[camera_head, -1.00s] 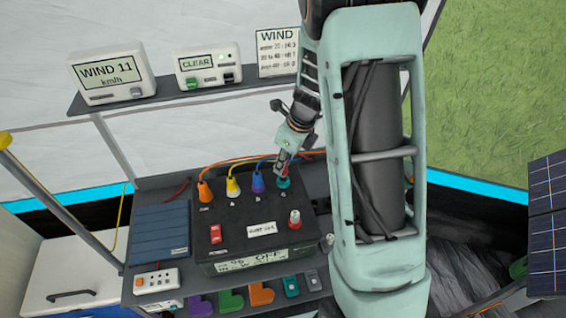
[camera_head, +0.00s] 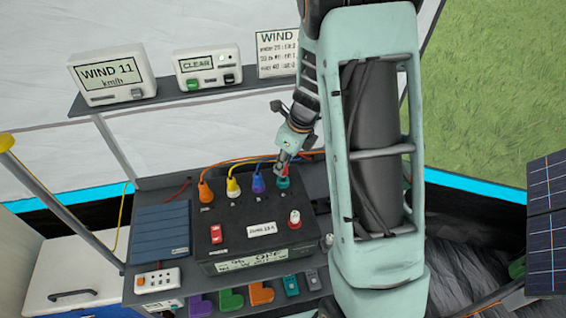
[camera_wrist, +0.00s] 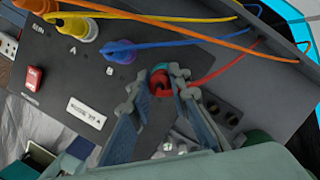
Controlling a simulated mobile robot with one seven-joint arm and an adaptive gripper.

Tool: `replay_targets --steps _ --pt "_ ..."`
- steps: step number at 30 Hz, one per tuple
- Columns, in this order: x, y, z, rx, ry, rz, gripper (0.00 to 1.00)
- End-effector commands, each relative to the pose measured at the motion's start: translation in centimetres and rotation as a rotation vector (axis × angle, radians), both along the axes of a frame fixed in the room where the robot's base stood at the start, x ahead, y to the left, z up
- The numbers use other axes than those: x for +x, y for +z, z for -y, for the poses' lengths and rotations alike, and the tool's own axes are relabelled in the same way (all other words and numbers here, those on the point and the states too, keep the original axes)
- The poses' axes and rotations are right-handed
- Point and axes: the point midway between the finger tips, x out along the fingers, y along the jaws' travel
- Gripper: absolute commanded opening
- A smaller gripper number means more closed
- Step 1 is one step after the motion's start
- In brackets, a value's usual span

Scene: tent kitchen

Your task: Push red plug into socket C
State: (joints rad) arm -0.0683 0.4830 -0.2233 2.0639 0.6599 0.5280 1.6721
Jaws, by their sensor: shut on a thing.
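The red plug (camera_wrist: 160,78) shows between my fingertips in the wrist view, with a teal ring close around or below it. My gripper (camera_wrist: 164,76) is shut on the plug, one finger on each side. In the head view my gripper (camera_head: 281,168) points down at the back right of the black box (camera_head: 205,240). A teal part (camera_head: 284,183) shows just under the fingertips, right of the blue plug (camera_head: 258,184). The fingers hide most of the red plug and any letter at socket C, so how deep the plug sits cannot be told.
An orange plug (camera_head: 205,191) and a yellow plug (camera_head: 233,187) stand in the box left of the blue one, their cables running back. A shelf with displays (camera_head: 107,73) is behind.

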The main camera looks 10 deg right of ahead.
Motion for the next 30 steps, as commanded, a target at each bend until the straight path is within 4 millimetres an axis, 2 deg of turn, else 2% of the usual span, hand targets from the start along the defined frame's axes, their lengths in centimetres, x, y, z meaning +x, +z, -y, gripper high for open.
replay_targets --steps 30 --pt "0.0 -1.7 0.0 0.001 0.0 -0.001 0.0"
